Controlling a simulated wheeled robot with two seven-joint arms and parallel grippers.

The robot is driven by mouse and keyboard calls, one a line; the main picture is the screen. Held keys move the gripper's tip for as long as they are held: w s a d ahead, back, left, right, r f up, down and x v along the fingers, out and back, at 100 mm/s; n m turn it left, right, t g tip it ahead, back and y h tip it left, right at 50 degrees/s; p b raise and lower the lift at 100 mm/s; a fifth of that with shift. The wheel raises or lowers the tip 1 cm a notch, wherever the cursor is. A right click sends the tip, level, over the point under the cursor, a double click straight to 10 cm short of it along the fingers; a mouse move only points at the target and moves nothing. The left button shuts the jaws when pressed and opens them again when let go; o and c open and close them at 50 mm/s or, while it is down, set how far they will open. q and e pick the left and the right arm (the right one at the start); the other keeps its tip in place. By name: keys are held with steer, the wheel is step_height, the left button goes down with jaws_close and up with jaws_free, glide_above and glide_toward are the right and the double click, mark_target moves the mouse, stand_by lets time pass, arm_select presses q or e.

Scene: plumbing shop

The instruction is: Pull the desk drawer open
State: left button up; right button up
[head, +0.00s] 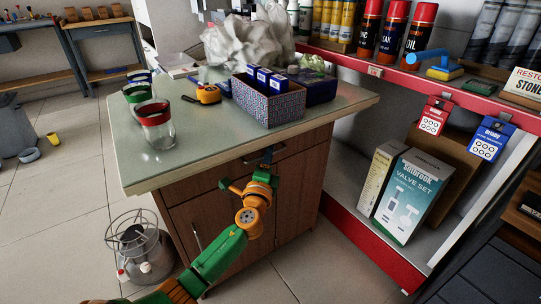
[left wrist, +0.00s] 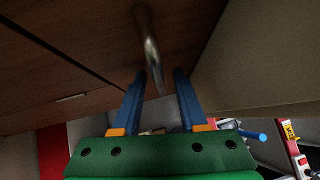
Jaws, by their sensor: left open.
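The desk (head: 190,150) has a pale green top and brown wooden fronts. Its drawer front (head: 303,142) is just below the top and looks closed. My left gripper (head: 267,156) is at the drawer front, its blue fingers partly hidden by the orange wrist. In the left wrist view, a metal bar handle (left wrist: 150,45) on the wood runs down between the open blue fingers of my left gripper (left wrist: 161,76). A gap shows beside the handle; I cannot tell how deep it sits between the fingers. My right gripper is not in view.
Glasses (head: 154,124), a tape measure (head: 208,93) and a patterned box (head: 268,103) stand on the desk. A red-edged shelf (head: 375,247) with a valve set box (head: 412,196) is at the right. A wire-caged heater (head: 140,255) stands on the floor at left.

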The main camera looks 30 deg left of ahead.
arm_select(q)
jaws_close()
stand_by(1.4)
